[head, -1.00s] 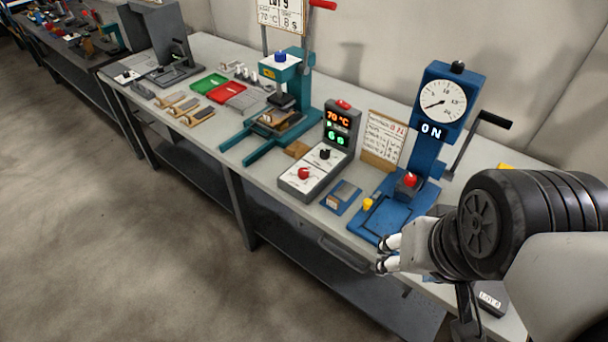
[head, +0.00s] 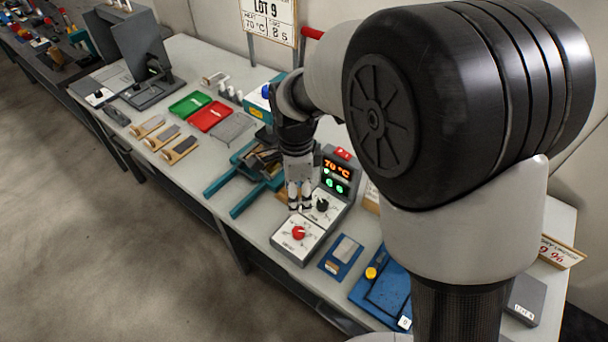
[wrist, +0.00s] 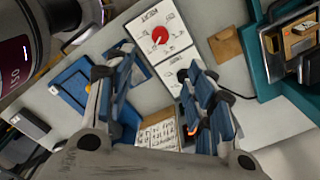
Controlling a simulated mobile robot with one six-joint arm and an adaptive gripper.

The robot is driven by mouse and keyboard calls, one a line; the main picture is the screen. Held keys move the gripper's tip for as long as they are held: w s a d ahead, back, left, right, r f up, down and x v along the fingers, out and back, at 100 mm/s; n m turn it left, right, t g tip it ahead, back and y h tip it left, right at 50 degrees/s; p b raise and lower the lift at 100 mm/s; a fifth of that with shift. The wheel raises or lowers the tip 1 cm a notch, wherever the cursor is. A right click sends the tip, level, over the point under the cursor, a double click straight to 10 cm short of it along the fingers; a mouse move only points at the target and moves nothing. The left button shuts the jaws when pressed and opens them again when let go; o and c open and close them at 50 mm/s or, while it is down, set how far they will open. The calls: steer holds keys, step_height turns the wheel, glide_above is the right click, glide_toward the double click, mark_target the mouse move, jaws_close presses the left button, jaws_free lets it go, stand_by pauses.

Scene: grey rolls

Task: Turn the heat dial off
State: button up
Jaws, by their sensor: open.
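A grey control box with a white face (head: 285,237) carries a red dial (head: 299,232) in front and a black dial (head: 322,204) behind it. The box's display (head: 336,176) shows 70 °C in orange above green digits. The red dial also shows in the wrist view (wrist: 160,35), beyond my fingertips. My gripper (head: 299,206) is open and empty, pointing down over the box, close beside the black dial. In the wrist view my right-hand finger partly covers the black dial.
A teal press (head: 232,188) stands left of the box, and a small blue tray (head: 340,257) lies to its right. A blue press base (head: 388,297) is farther right. Green (head: 189,104) and red (head: 210,117) trays lie farther back. My arm hides the right side.

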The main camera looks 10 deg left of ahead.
mark_target(298, 231)
step_height(298, 231, down, 18)
steer(key=b, duration=0.5)
steer(key=shift+r, duration=0.25)
steer(key=shift+c, duration=0.5)
steer(key=c, duration=1)
